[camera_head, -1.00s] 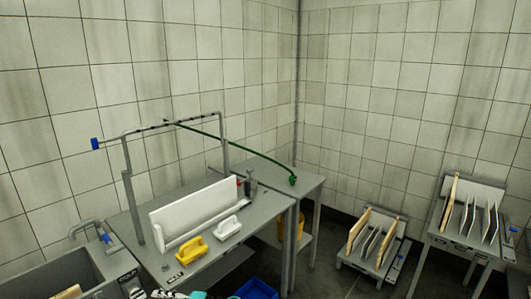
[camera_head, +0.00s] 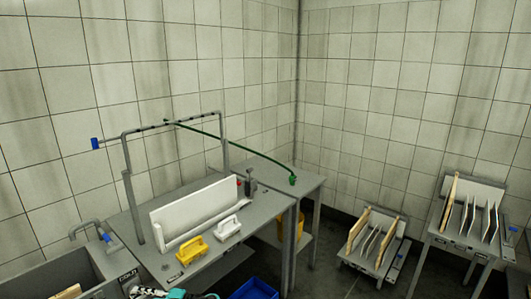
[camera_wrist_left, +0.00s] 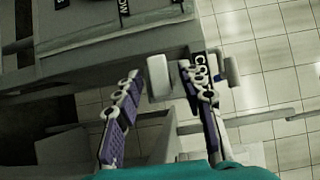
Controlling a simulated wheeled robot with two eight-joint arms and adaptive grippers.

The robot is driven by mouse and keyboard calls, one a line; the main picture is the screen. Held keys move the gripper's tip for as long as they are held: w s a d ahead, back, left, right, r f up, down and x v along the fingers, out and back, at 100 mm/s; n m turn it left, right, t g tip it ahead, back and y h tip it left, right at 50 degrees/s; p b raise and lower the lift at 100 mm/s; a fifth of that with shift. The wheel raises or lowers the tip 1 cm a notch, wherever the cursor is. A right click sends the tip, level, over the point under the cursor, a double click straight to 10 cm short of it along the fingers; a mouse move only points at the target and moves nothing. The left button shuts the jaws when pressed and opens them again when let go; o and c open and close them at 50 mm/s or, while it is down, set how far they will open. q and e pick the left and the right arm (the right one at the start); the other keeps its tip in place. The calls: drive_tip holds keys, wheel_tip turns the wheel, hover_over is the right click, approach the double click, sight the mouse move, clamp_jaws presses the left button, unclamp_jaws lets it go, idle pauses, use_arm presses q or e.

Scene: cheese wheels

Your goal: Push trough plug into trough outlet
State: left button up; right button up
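My left gripper (camera_head: 143,291) shows at the bottom edge of the head view, beside the label COLD on the grey trough unit. In the left wrist view my left gripper (camera_wrist_left: 160,73) has its two fingers apart. A pale rounded piece (camera_wrist_left: 158,78) lies between the fingertips; I cannot tell whether it is the trough plug or whether a finger touches it. A grey trough (camera_head: 50,278) is at the lower left of the head view, with a bent tap above it. I cannot make out the outlet for certain. My right gripper is not in view.
A grey table (camera_head: 262,215) holds a white tray (camera_head: 200,216), a yellow brush (camera_head: 191,250) and a white brush (camera_head: 228,228). A pipe frame with a green hose (camera_head: 235,145) rises behind. A blue crate (camera_head: 254,289) is below. Racks with boards (camera_head: 375,240) stand at the right.

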use_arm(q)
clamp_jaws()
drive_tip(key=shift+s+d, duration=0.15)
drive_tip(key=shift+d, duration=0.05)
drive_tip(key=shift+s+d, duration=1.45)
drive_tip(key=shift+d, duration=0.25)
drive_tip(key=shift+s+d, duration=1)
drive_tip(key=shift+d, duration=0.15)
